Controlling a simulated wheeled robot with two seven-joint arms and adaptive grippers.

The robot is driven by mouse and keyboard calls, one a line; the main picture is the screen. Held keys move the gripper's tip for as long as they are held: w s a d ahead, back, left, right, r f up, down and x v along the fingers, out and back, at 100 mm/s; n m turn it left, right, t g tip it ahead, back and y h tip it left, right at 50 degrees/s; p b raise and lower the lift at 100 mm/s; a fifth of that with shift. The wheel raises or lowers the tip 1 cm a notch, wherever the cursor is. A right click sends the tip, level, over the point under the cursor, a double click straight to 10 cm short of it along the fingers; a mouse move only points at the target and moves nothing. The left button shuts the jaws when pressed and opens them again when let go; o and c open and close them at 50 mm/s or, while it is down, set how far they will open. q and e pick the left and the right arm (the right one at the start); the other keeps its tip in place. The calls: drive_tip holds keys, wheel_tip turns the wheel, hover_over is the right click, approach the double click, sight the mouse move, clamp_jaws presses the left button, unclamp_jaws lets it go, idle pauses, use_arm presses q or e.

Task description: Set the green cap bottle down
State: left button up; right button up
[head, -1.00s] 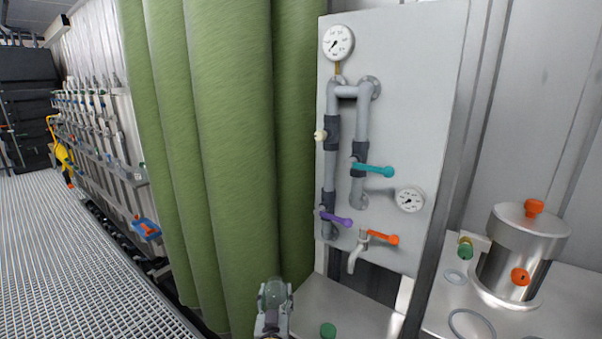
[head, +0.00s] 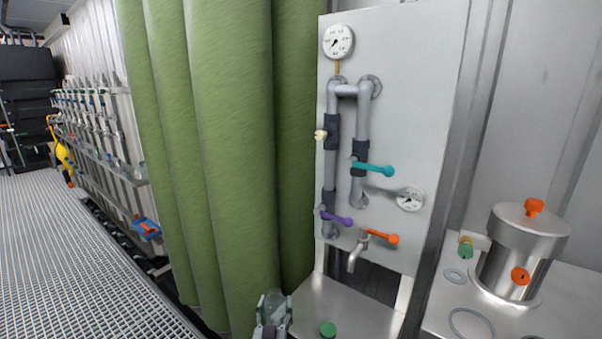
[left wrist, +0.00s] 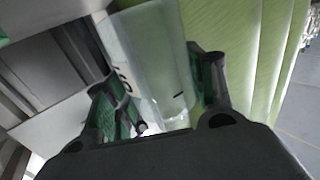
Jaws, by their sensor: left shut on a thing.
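My left gripper (head: 272,308) is at the bottom of the head view, by the left edge of the metal ledge (head: 345,310). It is shut on a clear, pale green-tinted bottle (head: 277,301). In the left wrist view the bottle (left wrist: 160,60) is between the two fingers of the gripper (left wrist: 160,95), with dark marks on its side. No cap shows on the visible part of the bottle. A green cap (head: 328,330) is on the ledge, right of the gripper. I cannot tell whether the bottle's base touches the ledge. My right gripper is not in view.
A panel (head: 400,120) with pipes, gauges and coloured valve handles stands behind the ledge, with a tap (head: 356,256) over it. Green curtains (head: 230,150) hang close on the left. A steel vessel (head: 515,260) and rings stand on the right-hand bench.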

sight(274, 302)
use_arm(q)
drive_tip(key=r+h, duration=0.1)
drive_tip(key=r, duration=0.1)
drive_tip(key=r+m+h, duration=0.1)
drive_tip(key=r, duration=0.1)
drive_tip(key=s+r, duration=0.1)
drive_tip(key=r, duration=0.1)
drive_tip(key=shift+m+h, duration=0.4)
drive_tip(key=shift+m+g+h, duration=0.4)
drive_tip(key=shift+m+h, duration=0.2)
drive_tip(key=shift+h, duration=0.3)
drive_tip(key=shift+s+d+r, duration=0.1)
drive_tip(key=shift+s+r, duration=0.1)
drive_tip(key=shift+r, duration=0.55)
drive_tip(key=shift+s+r, duration=0.25)
drive_tip(key=shift+r, duration=0.55)
drive_tip(key=shift+s+d+r, duration=0.1)
drive_tip(key=shift+s+r, duration=0.1)
drive_tip(key=shift+r, duration=0.55)
drive_tip(key=shift+f, duration=0.1)
